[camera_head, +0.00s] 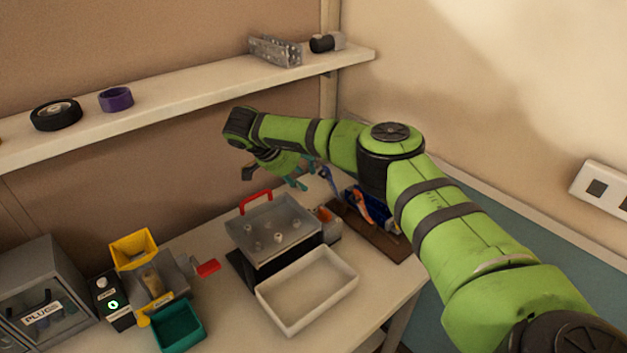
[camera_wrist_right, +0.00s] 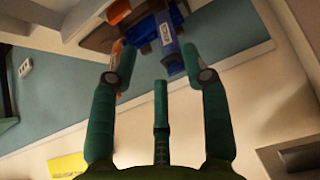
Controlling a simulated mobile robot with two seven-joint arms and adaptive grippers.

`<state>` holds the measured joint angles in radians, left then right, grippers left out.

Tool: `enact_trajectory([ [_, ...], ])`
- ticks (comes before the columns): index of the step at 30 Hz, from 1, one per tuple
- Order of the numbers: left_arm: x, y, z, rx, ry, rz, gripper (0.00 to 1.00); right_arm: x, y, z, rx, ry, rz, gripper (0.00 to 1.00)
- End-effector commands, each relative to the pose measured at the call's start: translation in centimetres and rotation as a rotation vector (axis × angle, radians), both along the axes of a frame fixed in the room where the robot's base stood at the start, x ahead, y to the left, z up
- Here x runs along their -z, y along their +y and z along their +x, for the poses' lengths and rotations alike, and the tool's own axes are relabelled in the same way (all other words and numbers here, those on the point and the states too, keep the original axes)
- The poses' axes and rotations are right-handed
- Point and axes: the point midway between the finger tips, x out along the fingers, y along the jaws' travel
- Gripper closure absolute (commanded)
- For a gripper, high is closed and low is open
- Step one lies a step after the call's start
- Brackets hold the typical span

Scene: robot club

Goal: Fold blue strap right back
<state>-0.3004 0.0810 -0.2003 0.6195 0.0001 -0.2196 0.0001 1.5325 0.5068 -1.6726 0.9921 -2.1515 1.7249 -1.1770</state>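A blue strap (camera_wrist_right: 172,58) with a small white label shows at the top of the right wrist view, beyond the fingertips. In the head view a blue strip (camera_head: 327,178) stands up just right of my right gripper (camera_head: 300,176), partly hidden by my arm. My right gripper also shows in the right wrist view (camera_wrist_right: 160,75); its teal fingers are spread with a gap between them. The strap's end lies near the right-hand finger; I cannot tell if they touch. Nothing is clearly gripped. My left gripper is out of view.
A shelf (camera_head: 190,100) runs above.

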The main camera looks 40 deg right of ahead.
Motion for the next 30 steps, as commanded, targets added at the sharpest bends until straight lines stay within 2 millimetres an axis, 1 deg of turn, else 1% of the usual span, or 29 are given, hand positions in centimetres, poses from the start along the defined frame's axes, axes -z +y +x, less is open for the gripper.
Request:
enact_trajectory([
  [1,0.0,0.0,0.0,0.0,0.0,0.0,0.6,-1.0,0.8,0.0,-0.003,-0.003,-0.001,0.53],
  [3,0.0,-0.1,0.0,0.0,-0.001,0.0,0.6,-2.0,1.7,-0.1,-0.002,-0.002,-0.001,0.53],
  [6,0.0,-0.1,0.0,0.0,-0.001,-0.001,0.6,-3.2,2.7,-0.2,-0.001,0.0,-0.001,0.53],
  [10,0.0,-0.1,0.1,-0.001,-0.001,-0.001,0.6,-4.3,3.6,-0.3,0.0,0.0,-0.002,0.53],
  [15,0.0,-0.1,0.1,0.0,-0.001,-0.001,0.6,-4.6,3.9,-0.3,0.0,0.002,-0.002,0.53],
  [30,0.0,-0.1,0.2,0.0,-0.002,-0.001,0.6,-4.6,3.9,-0.3,0.001,0.001,-0.002,0.53],
])
